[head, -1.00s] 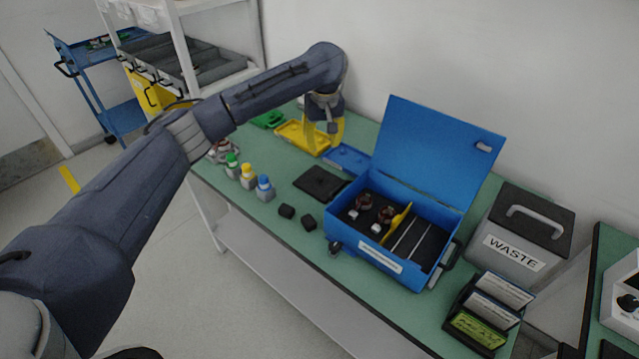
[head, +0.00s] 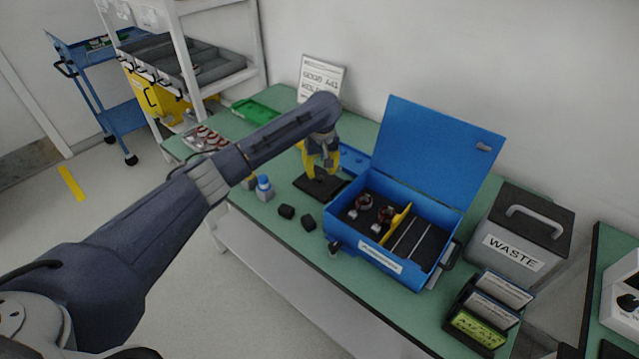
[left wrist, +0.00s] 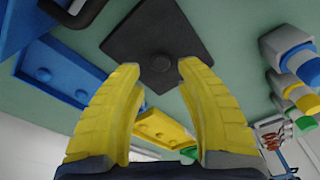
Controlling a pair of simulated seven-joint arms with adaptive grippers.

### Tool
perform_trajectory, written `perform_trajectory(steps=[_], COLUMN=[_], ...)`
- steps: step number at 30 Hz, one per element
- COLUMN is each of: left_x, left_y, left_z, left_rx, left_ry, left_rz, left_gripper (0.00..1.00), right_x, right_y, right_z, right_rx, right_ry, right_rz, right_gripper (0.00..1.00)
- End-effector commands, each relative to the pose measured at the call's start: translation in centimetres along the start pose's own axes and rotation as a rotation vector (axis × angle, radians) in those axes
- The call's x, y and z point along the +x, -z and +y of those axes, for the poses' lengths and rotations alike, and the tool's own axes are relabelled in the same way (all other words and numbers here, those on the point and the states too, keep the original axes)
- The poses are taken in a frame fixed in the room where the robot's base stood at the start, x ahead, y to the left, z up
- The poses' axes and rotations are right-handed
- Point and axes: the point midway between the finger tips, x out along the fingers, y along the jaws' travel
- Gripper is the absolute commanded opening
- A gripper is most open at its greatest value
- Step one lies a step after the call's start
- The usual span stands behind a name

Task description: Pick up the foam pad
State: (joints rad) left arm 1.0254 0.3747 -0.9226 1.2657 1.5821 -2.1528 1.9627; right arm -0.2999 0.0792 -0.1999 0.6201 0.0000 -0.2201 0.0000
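The foam pad looks to be the flat black square (head: 318,191) on the green table, left of the blue case. My right gripper is not in view.
The open blue case (head: 345,245) stands right of the pad. Bottles, one with a blue cap (head: 264,188), stand to the left. A blue tray (left wrist: 55,80) and a yellow tray (left wrist: 165,130) lie near the pad.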

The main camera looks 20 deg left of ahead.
Motion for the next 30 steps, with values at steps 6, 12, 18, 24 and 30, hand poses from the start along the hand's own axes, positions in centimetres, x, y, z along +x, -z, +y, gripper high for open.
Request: perform_trajectory(steps=[6,12,18,24,30], left_x=[2.9,4.4,4.7,4.6,4.6], left_y=[-0.1,0.0,0.0,0.0,0.0], left_z=[-0.1,-0.1,-0.1,-0.1,-0.1], left_rx=[-0.001,0.000,0.001,0.001,0.001], left_ry=[0.002,0.001,0.001,0.001,0.001], left_rz=[-0.002,-0.001,0.000,0.000,0.000], left_gripper=[0.36,0.36,0.36,0.29,0.06], right_x=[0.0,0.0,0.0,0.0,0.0], right_y=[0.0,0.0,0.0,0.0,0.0], right_z=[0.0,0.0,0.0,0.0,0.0], right_rx=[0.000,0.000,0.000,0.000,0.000], right_ry=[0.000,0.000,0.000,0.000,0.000], right_rz=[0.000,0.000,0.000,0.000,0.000], right_gripper=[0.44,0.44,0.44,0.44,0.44])
